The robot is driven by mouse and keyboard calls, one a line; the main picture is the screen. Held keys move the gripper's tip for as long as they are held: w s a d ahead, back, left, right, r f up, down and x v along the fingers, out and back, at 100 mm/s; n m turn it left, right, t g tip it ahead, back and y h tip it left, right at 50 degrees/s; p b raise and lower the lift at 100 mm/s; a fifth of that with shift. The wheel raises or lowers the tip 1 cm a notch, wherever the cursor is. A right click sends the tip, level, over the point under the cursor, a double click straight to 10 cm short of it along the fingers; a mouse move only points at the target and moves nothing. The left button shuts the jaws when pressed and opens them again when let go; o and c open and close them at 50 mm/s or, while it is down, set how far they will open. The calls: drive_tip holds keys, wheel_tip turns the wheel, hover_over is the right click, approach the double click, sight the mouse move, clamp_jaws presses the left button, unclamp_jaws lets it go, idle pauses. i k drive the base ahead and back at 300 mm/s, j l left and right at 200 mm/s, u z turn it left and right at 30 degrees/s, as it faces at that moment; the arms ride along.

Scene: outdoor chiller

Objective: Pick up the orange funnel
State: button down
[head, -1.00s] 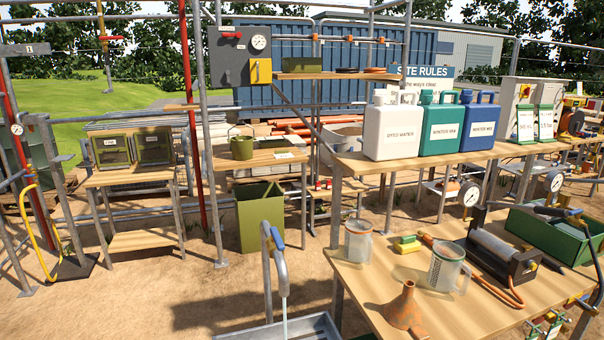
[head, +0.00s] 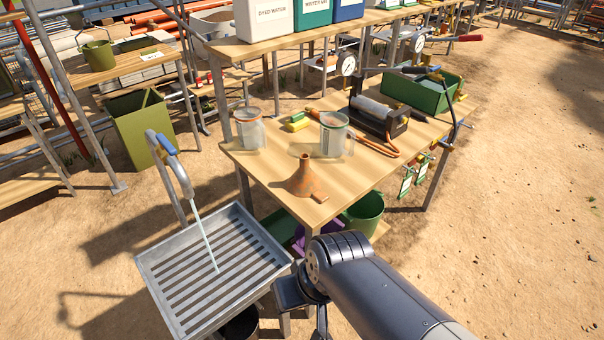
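The orange funnel (head: 304,180) stands on the near part of the wooden table (head: 262,165), wide mouth down and narrow spout up. A small brownish block or tab shows at its lower right, by the table's front edge. My arm comes in from the bottom right of the head view and ends in front of the table, below the funnel and apart from it. My gripper (head: 300,300) is only partly visible, dark and low by the metal sink; its fingertips are not clear, so I cannot tell its opening.
Clear jugs (head: 334,135) and (head: 249,128) stand behind the funnel, with a yellow-green sponge (head: 297,122) between them. A grey pump unit (head: 379,118) and green tray (head: 424,92) are farther back. A slatted sink (head: 212,270) with running tap (head: 170,160) is at left. Sand at right is open.

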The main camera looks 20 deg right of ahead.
sight(304, 182)
drive_tip(key=i+z, duration=0.45)
drive_tip(key=z, duration=0.3)
drive_tip(key=i+j+z, duration=0.15)
drive_tip(key=z, duration=0.2)
drive_tip(key=i, duration=0.05)
